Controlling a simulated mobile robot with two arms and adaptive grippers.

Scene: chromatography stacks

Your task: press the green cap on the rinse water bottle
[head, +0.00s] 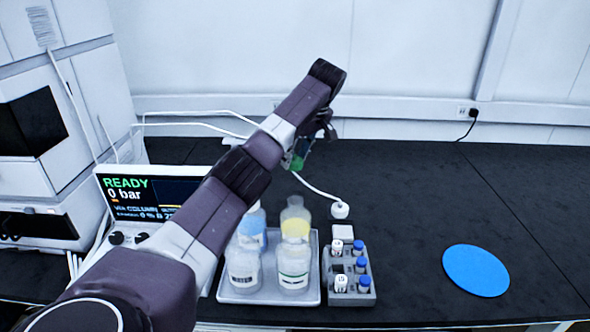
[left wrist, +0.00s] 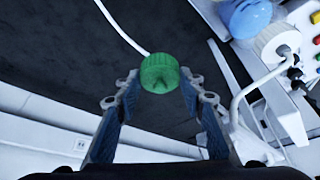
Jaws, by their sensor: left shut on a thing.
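The green cap (head: 294,163) is in the jaws of my left gripper (head: 300,157), held above the bench behind the bottle tray. A clear bottle with a green-striped label (head: 293,270) stands upright at the front right of the tray, well below and in front of the gripper. It looks like the rinse water bottle, but its label is too small to read. My right gripper is not in view.
The grey tray (head: 314,290) also holds a blue-liquid bottle (head: 252,228), a yellow-liquid bottle (head: 296,220) and another clear bottle (head: 243,272). A vial rack (head: 362,294) stands close to its right. A display (head: 145,195) is at left. A blue disc (head: 476,270) lies right; bench around it is free.

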